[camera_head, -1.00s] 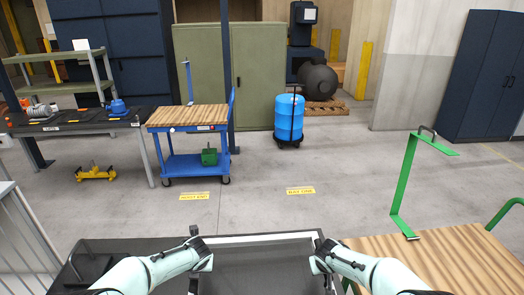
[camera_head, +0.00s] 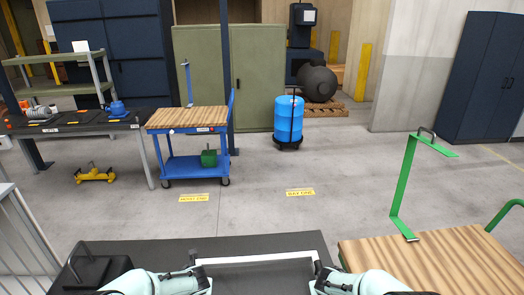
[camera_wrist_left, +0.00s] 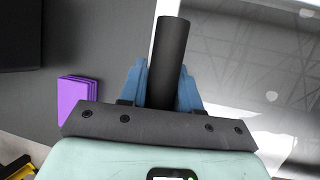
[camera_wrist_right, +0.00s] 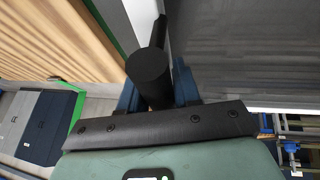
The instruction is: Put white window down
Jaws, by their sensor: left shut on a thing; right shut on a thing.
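The white window (camera_head: 256,260) is at the bottom centre of the head view, with its white frame around a grey pane; its near part is cut off. My left gripper (camera_head: 203,277) is shut on a black handle (camera_wrist_left: 171,55) at the window's left side. My right gripper (camera_head: 322,279) is shut on a black handle (camera_wrist_right: 150,72) at its right side. The pane (camera_wrist_left: 250,55) and frame also show in the left wrist view. The window is over or on a dark tabletop (camera_head: 220,247); I cannot tell if they touch.
A black case-like object (camera_head: 97,271) is on the tabletop at left. A purple block (camera_wrist_left: 76,92) shows in the left wrist view. A wooden-topped table (camera_head: 440,262) with a green bracket (camera_head: 403,185) stands close at right.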

